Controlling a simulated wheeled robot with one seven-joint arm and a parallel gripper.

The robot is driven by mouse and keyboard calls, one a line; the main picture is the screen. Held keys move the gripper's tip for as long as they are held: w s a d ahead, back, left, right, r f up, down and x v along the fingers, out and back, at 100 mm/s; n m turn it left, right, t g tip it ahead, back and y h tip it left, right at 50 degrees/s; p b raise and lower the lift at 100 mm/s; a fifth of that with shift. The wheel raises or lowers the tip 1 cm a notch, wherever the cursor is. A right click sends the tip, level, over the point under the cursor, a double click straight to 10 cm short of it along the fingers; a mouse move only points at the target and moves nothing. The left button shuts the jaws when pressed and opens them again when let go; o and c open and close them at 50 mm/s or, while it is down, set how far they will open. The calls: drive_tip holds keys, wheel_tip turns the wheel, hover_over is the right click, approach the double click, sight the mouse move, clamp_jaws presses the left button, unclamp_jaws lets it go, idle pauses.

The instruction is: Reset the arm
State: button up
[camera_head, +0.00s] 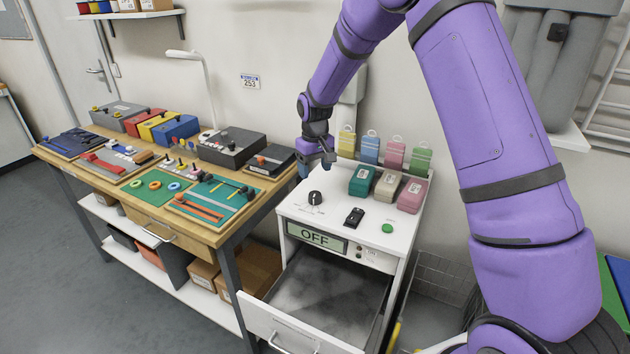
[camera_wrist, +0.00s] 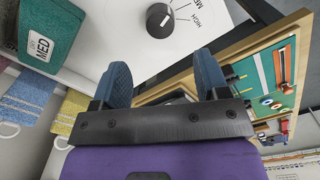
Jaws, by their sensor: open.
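My purple arm (camera_head: 500,110) reaches up and over from the right side of the head view and bends down at the left. My gripper (camera_head: 328,160) hangs above the back left corner of the white cabinet (camera_head: 330,226). In the wrist view its two blue fingers (camera_wrist: 165,80) stand apart with nothing between them. The black knob (camera_wrist: 159,20) on the cabinet top lies beyond the fingertips, apart from them.
The cabinet's display (camera_head: 316,238) reads OFF and its drawer (camera_head: 310,310) stands open and looks empty. Coloured blocks (camera_head: 385,185) and tags (camera_head: 395,152) are at its back right. A wooden bench (camera_head: 190,232) full of tools and boxes stands left, with a lamp (camera_head: 205,75).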

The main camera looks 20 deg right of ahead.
drive_tip(key=shift+r, duration=0.6)
drive_tip(key=s+d+r+m+t, duration=0.1)
drive_tip(key=s+d+r, duration=0.1)
drive_tip(key=s+r, duration=0.8)
drive_tip(key=s+d+r+t, duration=0.2)
drive_tip(key=s+r, duration=0.5)
drive_tip(key=r, duration=0.5)
drive_tip(key=s+d+r+m+t, duration=0.1)
drive_tip(key=s+r, duration=0.1)
drive_tip(key=s, duration=1)
drive_tip(key=s+d+r+m+t, duration=0.1)
drive_tip(key=s+r, duration=0.1)
drive_tip(key=s, duration=1)
drive_tip(key=shift+d, duration=0.4)
